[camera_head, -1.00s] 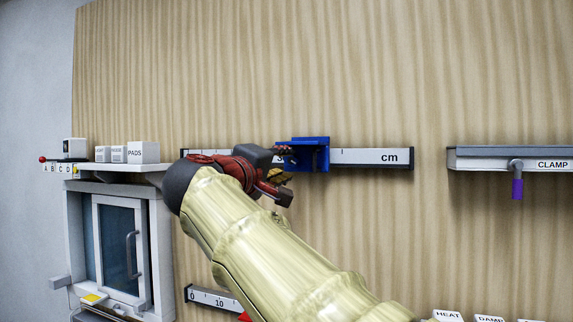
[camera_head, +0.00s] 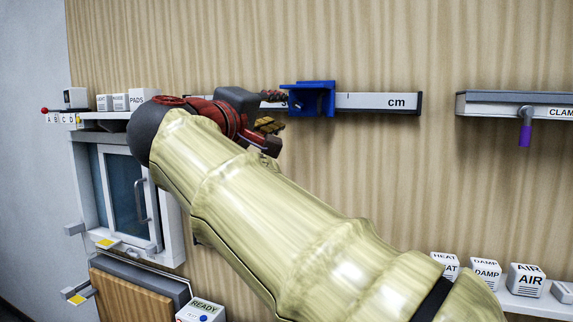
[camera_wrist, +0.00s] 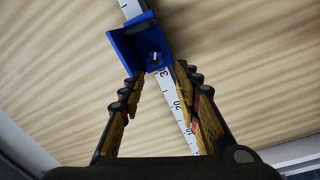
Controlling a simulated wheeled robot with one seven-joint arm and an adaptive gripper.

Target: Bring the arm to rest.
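A blue slider block (camera_head: 318,98) sits on the upper wall ruler (camera_head: 375,102), left of its "cm" mark. My gripper (camera_head: 277,111) is at the slider's left side, with its fingers spread and pointing toward it. In the wrist view, the two fingers of my gripper (camera_wrist: 158,76) stand apart with nothing held between them. The blue slider (camera_wrist: 128,50) lies just beyond the fingertips there, and the ruler (camera_wrist: 172,100) runs between the fingers. I cannot tell whether a fingertip touches the slider. My arm hides the ruler's left part in the head view.
A clamp rail (camera_head: 480,105) with a purple-tipped handle (camera_head: 525,135) is at right. A windowed cabinet (camera_head: 172,225) and a shelf with a PADS box (camera_head: 138,98) are at left. Labelled blocks (camera_head: 486,272) stand at lower right. The wooden panel between the rails is bare.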

